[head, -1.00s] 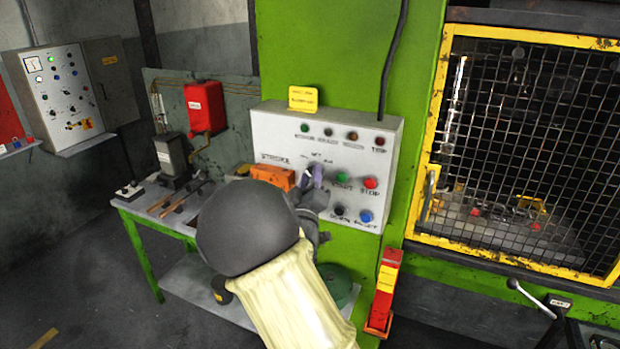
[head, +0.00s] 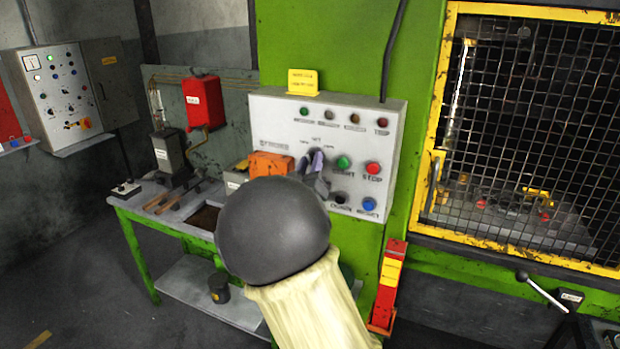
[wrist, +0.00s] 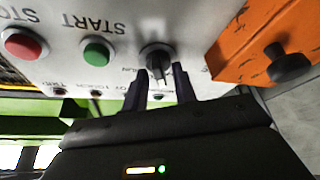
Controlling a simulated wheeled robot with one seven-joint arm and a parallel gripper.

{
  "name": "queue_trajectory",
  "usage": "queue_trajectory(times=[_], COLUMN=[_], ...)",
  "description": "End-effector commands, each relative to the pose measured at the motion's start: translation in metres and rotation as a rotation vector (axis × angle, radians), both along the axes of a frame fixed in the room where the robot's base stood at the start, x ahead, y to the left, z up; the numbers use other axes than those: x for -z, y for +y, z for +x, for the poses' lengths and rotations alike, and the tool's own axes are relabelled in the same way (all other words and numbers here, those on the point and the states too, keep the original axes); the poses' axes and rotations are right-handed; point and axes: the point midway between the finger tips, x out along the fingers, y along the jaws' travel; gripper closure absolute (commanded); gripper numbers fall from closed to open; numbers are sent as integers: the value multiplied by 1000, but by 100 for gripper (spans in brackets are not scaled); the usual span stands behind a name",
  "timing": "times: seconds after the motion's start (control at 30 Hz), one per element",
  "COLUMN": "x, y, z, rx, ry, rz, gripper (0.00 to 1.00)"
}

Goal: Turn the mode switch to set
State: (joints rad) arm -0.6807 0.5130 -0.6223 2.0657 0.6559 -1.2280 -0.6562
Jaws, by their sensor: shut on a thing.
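The black mode switch (wrist: 157,60) is a small knob on the pale grey control panel (head: 270,118), left of the green START button (head: 343,162). My gripper (head: 312,160) is at the switch, with its body below it. In the upside-down wrist view, the two dark fingers of my gripper (wrist: 160,80) stand on either side of the knob, shut on it. Small labels surround the knob; one near it reads RUN. In the head view the fingers hide most of the knob, and I cannot tell which mark it points to.
The red STOP button (head: 373,168) and blue button (head: 369,204) are close on the right. An orange box (head: 270,165) with a black knob (wrist: 289,63) sits close on the left. A yellow-framed mesh guard (head: 530,130) stands right; a green bench (head: 160,225) stands left.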

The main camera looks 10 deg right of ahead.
Motion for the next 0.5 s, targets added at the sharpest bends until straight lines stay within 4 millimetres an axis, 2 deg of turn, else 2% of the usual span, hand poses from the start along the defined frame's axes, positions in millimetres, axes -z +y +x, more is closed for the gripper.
queue_trajectory(times=[0.03,0.5], x=[8,5], y=[0,1], z=[0,1], rx=[-1,-1], ry=[-25,-230], rz=[34,317], gripper=[95,95])
